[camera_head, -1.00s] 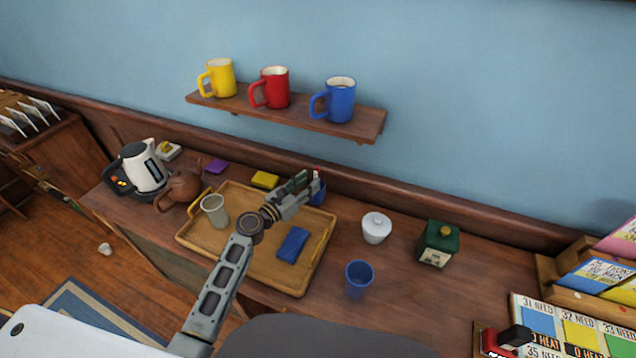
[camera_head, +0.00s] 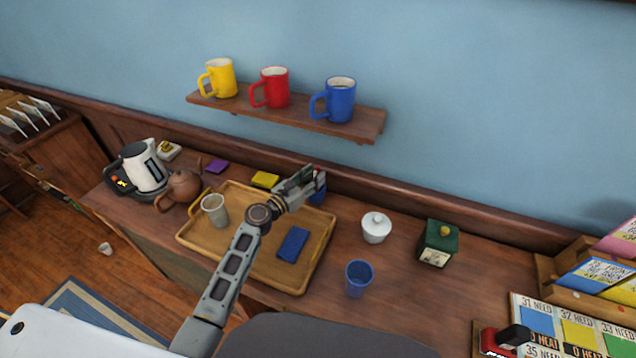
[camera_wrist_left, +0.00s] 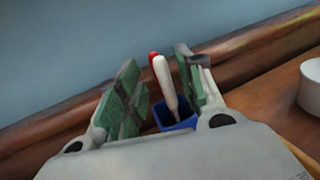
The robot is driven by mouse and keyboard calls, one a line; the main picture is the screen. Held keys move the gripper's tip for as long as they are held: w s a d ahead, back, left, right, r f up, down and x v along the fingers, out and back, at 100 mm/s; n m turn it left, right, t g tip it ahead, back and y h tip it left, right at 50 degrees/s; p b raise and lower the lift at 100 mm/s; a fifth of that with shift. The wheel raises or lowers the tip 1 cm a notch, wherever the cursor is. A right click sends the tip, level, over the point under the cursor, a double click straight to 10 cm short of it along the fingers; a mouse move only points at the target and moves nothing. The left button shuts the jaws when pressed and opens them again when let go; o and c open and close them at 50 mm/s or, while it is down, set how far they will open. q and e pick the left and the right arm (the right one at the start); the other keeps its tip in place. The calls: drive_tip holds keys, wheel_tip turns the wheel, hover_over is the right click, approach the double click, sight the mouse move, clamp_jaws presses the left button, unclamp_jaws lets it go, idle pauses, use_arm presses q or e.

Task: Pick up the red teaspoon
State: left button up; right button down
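The red teaspoon (camera_wrist_left: 152,60) stands upright in a small blue holder (camera_wrist_left: 172,119) in the left wrist view, close beside a white spoon (camera_wrist_left: 164,80). The white one hides most of the red one. My left gripper (camera_wrist_left: 157,84) is open, with green-padded fingers on either side of both handles and gaps to each side. My right gripper is out of view.
A wooden tray (camera_head: 190,235) holds a grey cup (camera_head: 214,208) and a blue cloth (camera_head: 293,244). A mug shelf (camera_head: 300,118) hangs above.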

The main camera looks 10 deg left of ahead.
sight(318, 172)
use_arm(q)
drive_tip(key=shift+x, duration=1.55)
drive_tip(key=shift+a, duration=0.1)
clamp_jaws()
